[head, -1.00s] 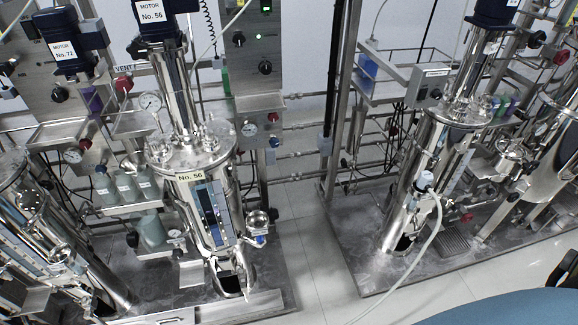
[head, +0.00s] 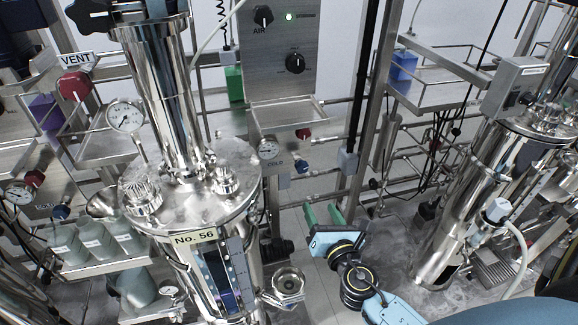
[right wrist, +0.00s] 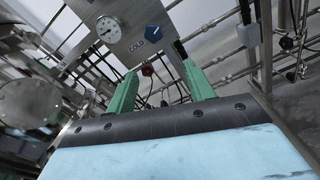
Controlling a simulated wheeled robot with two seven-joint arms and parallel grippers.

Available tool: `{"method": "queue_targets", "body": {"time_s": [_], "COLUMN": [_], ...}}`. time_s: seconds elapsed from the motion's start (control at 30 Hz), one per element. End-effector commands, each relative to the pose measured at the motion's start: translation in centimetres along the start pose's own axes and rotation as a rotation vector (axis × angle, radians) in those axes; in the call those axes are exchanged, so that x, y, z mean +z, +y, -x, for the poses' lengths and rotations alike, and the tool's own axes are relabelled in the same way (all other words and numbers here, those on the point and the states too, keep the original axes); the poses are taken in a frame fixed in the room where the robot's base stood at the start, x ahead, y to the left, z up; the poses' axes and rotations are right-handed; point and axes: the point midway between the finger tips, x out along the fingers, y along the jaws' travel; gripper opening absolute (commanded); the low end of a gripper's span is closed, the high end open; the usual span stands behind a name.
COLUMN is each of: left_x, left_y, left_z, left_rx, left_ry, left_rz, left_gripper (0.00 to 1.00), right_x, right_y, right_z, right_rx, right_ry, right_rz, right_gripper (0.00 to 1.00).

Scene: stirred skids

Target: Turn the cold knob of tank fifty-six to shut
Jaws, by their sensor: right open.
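Tank No. 56 (head: 205,205) is a steel vessel left of centre in the head view, with its name plate (head: 194,238) on the front. The blue cold knob (head: 302,166) is on the small panel right of the tank, below a red knob (head: 303,133). My left gripper is not in view.
A steel tray (head: 284,112) juts out above the knobs. A round gauge (head: 268,150) is left of them. A steel post (head: 372,110) stands right of the panel. Another tank (head: 470,205) stands at right.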

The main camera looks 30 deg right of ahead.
Motion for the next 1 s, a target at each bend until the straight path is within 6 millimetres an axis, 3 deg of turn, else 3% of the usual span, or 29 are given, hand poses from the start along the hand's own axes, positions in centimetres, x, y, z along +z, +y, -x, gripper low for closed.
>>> {"method": "queue_targets", "body": {"time_s": [0.17, 0.47, 0.7, 1.0], "left_x": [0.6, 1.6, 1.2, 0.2], "left_y": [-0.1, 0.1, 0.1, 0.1], "left_z": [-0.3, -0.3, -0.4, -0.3], "left_rx": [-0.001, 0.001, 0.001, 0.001], "left_ry": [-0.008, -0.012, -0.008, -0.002], "left_rz": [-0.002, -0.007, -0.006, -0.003], "left_gripper": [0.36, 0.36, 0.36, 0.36], "right_x": [1.5, 1.8, 1.9, 1.9], "right_y": [0.6, 0.7, 0.7, 0.7], "right_z": [-0.7, -6.2, -10.7, -13.2], "right_rx": [0.015, 0.014, 0.014, 0.014], "right_ry": [-0.045, -0.045, -0.044, -0.041], "right_rz": [0.072, 0.068, 0.066, 0.066], "right_gripper": [0.53, 0.53, 0.53, 0.53]}}
